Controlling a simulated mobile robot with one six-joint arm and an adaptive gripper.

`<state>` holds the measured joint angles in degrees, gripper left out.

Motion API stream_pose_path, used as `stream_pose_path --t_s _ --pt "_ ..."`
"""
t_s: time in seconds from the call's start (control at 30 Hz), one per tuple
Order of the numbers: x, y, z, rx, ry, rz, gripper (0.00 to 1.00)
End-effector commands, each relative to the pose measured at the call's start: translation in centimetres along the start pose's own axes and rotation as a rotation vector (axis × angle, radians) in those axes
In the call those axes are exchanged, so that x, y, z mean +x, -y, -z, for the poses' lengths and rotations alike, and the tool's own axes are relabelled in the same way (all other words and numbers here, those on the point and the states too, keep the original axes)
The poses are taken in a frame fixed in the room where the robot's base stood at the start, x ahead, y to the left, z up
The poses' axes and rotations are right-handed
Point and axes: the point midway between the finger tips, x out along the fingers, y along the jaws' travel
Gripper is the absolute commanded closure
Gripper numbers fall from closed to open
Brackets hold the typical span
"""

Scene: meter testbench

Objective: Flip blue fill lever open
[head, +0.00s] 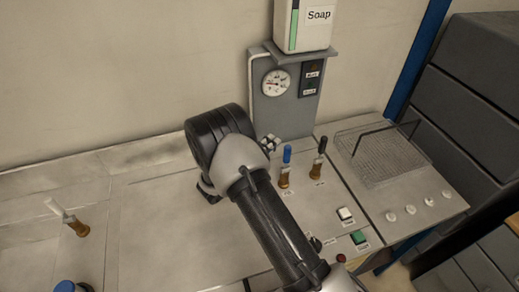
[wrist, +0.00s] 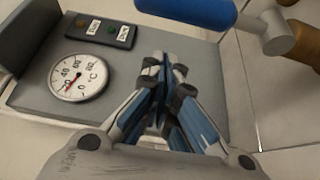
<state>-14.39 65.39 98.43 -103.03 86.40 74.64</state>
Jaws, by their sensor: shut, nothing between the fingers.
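The blue lever (head: 287,155) stands upright on a brass valve (head: 284,177) on the bench top, left of a similar black-handled lever (head: 322,145). My gripper (head: 270,142) is just left of the blue lever in the head view, at about the height of its handle. In the wrist view the blue handle (wrist: 187,11) lies across the top edge, beyond the fingers and partly out of frame. My gripper (wrist: 165,66) is shut there with nothing between the fingers. I cannot tell whether a fingertip touches the lever; a gap shows in the wrist view.
A grey panel with a dial gauge (head: 276,83) and a display (head: 310,78) stands behind the gripper; a soap container (head: 312,25) is above it. A wire basket (head: 382,152) is at the right. A white-handled lever (head: 68,217) and another blue item (head: 66,287) are at the left.

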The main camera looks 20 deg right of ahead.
Motion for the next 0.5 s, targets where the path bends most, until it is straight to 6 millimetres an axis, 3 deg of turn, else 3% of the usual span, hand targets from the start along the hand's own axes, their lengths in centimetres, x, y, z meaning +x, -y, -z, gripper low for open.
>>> stream_pose_path --t_s 0.2,0.5 --pt "-1.2 0.0 -2.4 -0.005 -0.005 0.001 1.0" --pt "-1.4 0.0 -3.0 -0.003 -0.004 0.001 1.0"
